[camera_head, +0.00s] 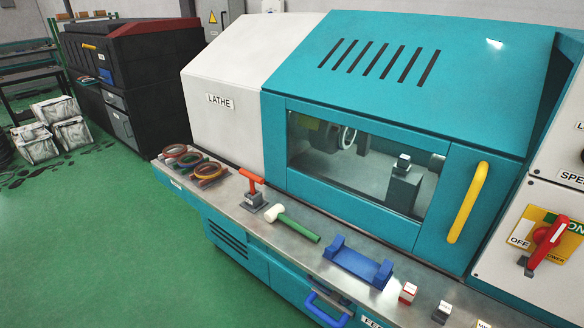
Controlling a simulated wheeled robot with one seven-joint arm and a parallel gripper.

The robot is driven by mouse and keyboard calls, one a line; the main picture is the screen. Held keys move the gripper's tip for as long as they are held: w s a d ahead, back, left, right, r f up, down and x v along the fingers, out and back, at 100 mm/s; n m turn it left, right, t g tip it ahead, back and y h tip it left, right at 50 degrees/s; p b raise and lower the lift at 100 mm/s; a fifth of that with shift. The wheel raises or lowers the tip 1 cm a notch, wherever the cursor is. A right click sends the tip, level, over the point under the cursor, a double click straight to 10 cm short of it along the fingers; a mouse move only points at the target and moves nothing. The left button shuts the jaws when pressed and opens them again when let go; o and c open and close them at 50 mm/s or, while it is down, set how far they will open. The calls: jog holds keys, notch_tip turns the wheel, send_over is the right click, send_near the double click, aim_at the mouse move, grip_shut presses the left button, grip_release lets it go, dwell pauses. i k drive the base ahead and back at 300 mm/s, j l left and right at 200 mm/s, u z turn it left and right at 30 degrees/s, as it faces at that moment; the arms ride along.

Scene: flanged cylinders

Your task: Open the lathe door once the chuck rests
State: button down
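The lathe door (433,239) is a teal panel with a wide window and a yellow upright handle (467,202) on its right side. It looks closed. Behind the window (365,165), the round grey chuck (347,137) shows at the upper left of the chamber. From this single picture I cannot tell whether it is turning. A grey block (403,187) stands inside, to the right of the chuck. My gripper is not in view.
A steel ledge below the door holds coiled rings (209,172), a red-handled tool (252,186), a green-handled mallet (292,223), a blue cradle (357,263) and small blocks (408,292). A red power lever (546,245) is at the right. Green floor at left is open.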

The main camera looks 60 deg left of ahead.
aim_at(468, 92)
jog(key=j+u, duration=0.1)
jog(key=u, duration=1.4)
